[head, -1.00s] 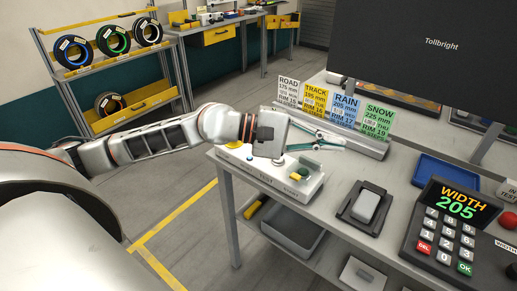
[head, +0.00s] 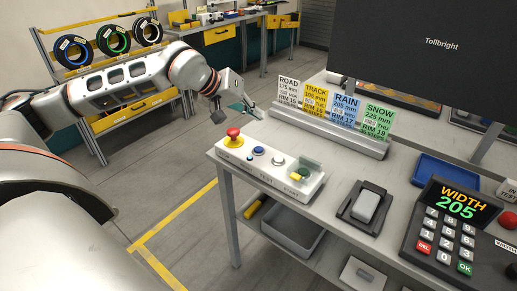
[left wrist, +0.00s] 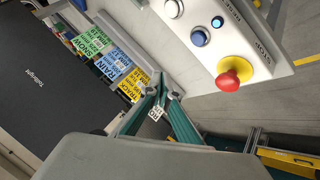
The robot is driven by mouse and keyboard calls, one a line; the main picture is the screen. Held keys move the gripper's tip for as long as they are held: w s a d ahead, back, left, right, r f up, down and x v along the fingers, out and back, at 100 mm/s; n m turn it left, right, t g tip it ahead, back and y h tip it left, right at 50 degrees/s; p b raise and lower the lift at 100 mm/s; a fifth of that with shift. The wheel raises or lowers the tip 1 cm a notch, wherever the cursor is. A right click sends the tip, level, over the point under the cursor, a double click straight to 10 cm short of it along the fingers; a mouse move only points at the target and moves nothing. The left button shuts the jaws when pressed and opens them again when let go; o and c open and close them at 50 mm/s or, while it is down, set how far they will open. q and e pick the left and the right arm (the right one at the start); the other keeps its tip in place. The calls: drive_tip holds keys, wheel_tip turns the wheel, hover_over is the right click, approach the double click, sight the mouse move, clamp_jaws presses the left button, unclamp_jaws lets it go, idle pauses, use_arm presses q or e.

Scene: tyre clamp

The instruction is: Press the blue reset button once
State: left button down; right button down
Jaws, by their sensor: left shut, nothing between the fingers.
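The blue reset button (head: 258,151) sits on the white control box (head: 262,181) at the bench's near left corner, between a red stop knob (head: 233,137) on a yellow base and a pale round button (head: 278,160). The blue button (left wrist: 199,38) shows unobstructed in the left wrist view, beside a small lit blue lamp (left wrist: 217,22). My left gripper (head: 257,113) is shut and empty, above and behind the box, apart from the button. Its fingertips (left wrist: 162,94) show in the left wrist view. My right gripper is not in view.
A holder with several coloured tyre cards (head: 333,112) stands behind the box, close to the left gripper. A clear cover over a green-and-yellow control (head: 302,171) is at the box's right end. A rocker switch (head: 367,205) and keypad (head: 448,235) are further right.

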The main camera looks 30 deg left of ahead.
sight(256, 149)
use_arm(q)
wheel_tip(256, 149, down, 8)
drive_tip(key=b, duration=0.6)
drive_tip(key=shift+f, duration=0.45)
idle(0.7)
drive_tip(key=shift+f+b, duration=0.1)
drive_tip(key=shift+b, duration=0.2)
drive_tip(key=shift+f, duration=0.3)
